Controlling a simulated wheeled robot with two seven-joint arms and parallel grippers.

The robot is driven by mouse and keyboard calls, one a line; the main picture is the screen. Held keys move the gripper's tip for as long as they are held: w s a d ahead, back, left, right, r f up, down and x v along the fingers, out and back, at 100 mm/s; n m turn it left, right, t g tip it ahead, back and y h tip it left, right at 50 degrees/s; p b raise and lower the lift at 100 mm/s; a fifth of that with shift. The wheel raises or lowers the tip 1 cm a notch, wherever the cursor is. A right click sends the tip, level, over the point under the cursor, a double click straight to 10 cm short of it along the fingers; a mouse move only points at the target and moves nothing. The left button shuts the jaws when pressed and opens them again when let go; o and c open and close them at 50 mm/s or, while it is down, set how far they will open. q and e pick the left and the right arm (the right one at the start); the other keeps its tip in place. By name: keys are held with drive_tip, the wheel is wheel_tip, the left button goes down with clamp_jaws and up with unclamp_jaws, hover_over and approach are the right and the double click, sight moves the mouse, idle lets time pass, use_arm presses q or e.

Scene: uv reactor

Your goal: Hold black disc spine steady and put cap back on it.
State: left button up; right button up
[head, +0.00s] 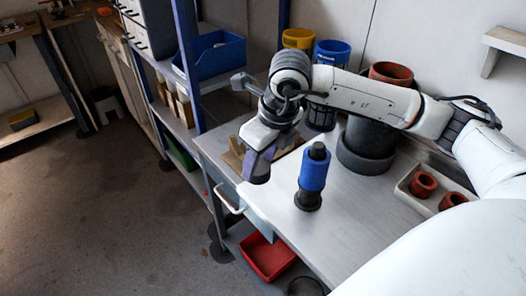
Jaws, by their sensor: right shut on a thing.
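My right gripper (259,164) reaches in from the right over the near left edge of the workbench (345,222), pointing down. It is shut on a dark greyish-purple piece that looks like the cap; fingers and piece are hard to tell apart. A blue cylinder (314,172) stands upright on the bench to the right of the gripper, apart from it. It has a black foot and a black top stub (318,150), which looks like the black disc spine. My left gripper is not in view.
A large dark grey vessel (367,140) stands behind the blue cylinder. A pale tray (410,190) with red-brown rings (423,184) is at the right. A brown tray (234,156) lies behind the gripper. A blue shelf post (187,65) rises at left. The front bench area is clear.

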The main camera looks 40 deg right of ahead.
sight(255, 175)
drive_tip(key=s+a+n, duration=0.1)
drive_tip(key=n, duration=0.3)
drive_tip(key=s+a+n+g+y, duration=0.1)
drive_tip(key=n, duration=0.3)
drive_tip(key=s+a+n+g+y, duration=0.1)
drive_tip(key=n, duration=0.3)
drive_tip(key=shift+a+r+n, duration=0.1)
drive_tip(key=shift+r+n, duration=0.1)
drive_tip(key=shift+n, duration=0.1)
drive_tip(key=s+a+n+g+h, duration=0.1)
drive_tip(key=s+n+g, duration=0.1)
drive_tip(key=n, duration=0.8)
drive_tip(key=s+a+r+n+g+h, duration=0.1)
drive_tip(key=s+n, duration=0.3)
drive_tip(key=n, duration=0.6)
drive_tip(key=shift+a+r+g+h, duration=0.3)
drive_tip(key=shift+a+g+h, duration=0.1)
drive_tip(key=shift+a+g, duration=0.25)
drive_tip(key=shift+a, duration=0.1)
